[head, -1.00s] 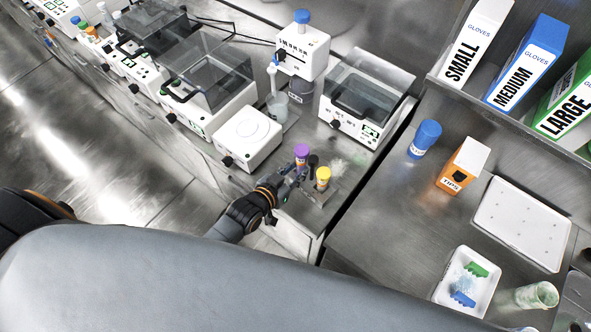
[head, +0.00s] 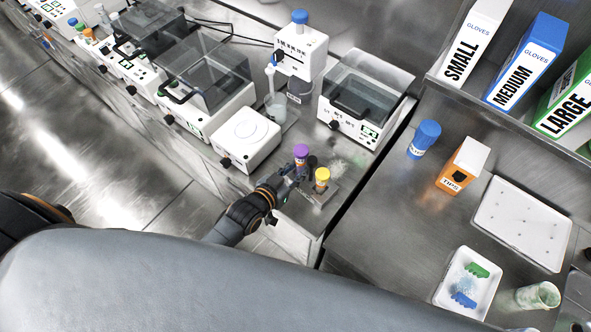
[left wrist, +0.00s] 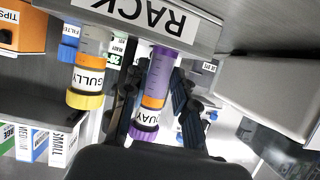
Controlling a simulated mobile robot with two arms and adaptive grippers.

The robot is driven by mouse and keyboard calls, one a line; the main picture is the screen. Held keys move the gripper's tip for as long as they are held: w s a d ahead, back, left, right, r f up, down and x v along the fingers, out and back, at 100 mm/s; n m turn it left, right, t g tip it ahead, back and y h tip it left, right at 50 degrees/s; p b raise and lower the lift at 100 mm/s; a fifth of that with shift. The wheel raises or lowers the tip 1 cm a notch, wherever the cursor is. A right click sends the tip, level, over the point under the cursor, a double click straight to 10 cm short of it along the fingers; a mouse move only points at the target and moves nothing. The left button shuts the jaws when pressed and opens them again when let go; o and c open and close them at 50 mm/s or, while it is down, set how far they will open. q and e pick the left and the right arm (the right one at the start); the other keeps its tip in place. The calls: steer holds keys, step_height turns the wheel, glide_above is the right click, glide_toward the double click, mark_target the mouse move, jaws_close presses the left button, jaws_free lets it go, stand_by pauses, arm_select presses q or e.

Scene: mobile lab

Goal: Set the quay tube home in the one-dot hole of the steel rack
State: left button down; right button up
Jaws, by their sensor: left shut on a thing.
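The quay tube (left wrist: 152,95) has a purple cap, a purple body and an orange band above its label. My left gripper (left wrist: 150,110) is shut on it, with a dark finger on each side. In the head view the tube's purple cap (head: 301,150) shows above my left gripper (head: 292,174). The steel rack (left wrist: 205,35) appears upside down in the left wrist view, and the tube's far end meets its edge. I cannot tell whether that end is inside a hole. The dots are not readable. The yellow-capped gully tube (left wrist: 88,80) stands in the rack beside it. My right gripper is not in view.
A white flat-topped device (head: 246,138) and a lidded machine (head: 362,105) stand behind the rack. A dark gap separates this bench from the right one, which holds a blue-capped bottle (head: 424,139), an orange tips box (head: 463,166) and a white tray (head: 468,282).

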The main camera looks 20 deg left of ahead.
arm_select(q)
steer(key=shift+f+b, duration=0.6)
steer(key=shift+f, duration=0.3)
steer(key=c, duration=1.3)
jaws_free()
steer(key=o, duration=0.3)
steer(key=shift+s, duration=0.1)
steer(key=shift+s, duration=0.1)
steer(key=v, duration=1.1)
steer(key=shift+s+r, duration=0.2)
steer(key=shift+r, duration=0.1)
steer(key=shift+a, duration=0.15)
